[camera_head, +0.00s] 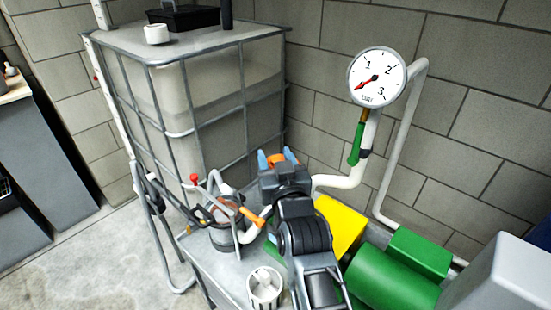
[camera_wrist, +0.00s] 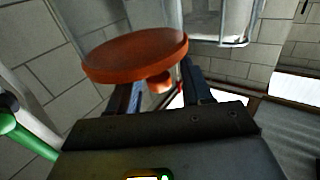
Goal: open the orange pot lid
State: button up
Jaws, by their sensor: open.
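A round orange disc with a short stub (camera_wrist: 135,55), which looks like the lid, fills the upper left of the wrist view. Its stub lies between my gripper's fingers (camera_wrist: 160,92), with gaps visible on both sides. In the head view, a small orange part (camera_head: 276,158) shows between the blue fingertips of my gripper (camera_head: 275,160). My gripper is open; whether the disc touches it is unclear. A metal pot (camera_head: 224,240) with a clamp frame stands on the bench left of my arm. An orange handle (camera_head: 250,217) lies at its right side.
A caged white tank (camera_head: 205,85) stands behind the pot. A pressure gauge (camera_head: 377,77) and pipes rise to the right. A yellow block (camera_head: 342,225) and green machine (camera_head: 395,280) are right of my arm. A white cup (camera_head: 265,288) is in front.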

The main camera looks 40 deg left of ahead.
grip_shut()
dwell(0.3)
